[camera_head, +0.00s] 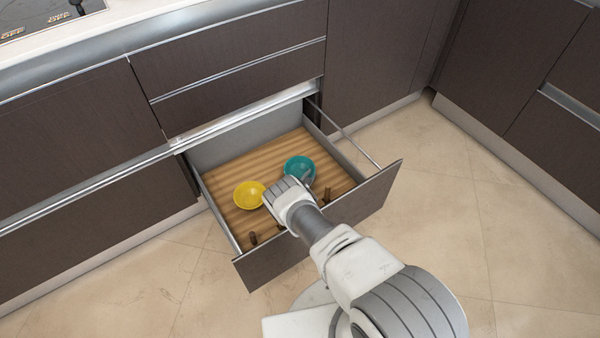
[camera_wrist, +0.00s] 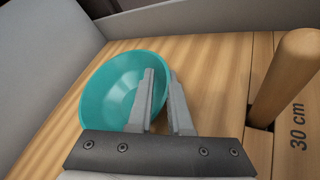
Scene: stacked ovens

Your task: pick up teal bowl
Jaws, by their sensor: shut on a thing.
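The teal bowl (camera_head: 299,164) is in the open drawer, toward its right side; it also shows in the wrist view (camera_wrist: 112,88), open side up and slightly tilted in the picture. My gripper (camera_wrist: 161,76) is shut on the bowl's right rim, with one finger inside the bowl and the other outside. In the head view my gripper (camera_head: 307,178) reaches over the drawer front, and its wrist covers part of the bowl's near side. I cannot tell whether the bowl touches the drawer floor.
A yellow bowl (camera_head: 248,195) sits left of the teal one on the wooden drawer floor (camera_head: 250,158). Wooden pegs stand near the drawer front, one (camera_wrist: 287,75) close to the right of my fingers. The drawer front panel (camera_head: 270,262) lies beneath my arm.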

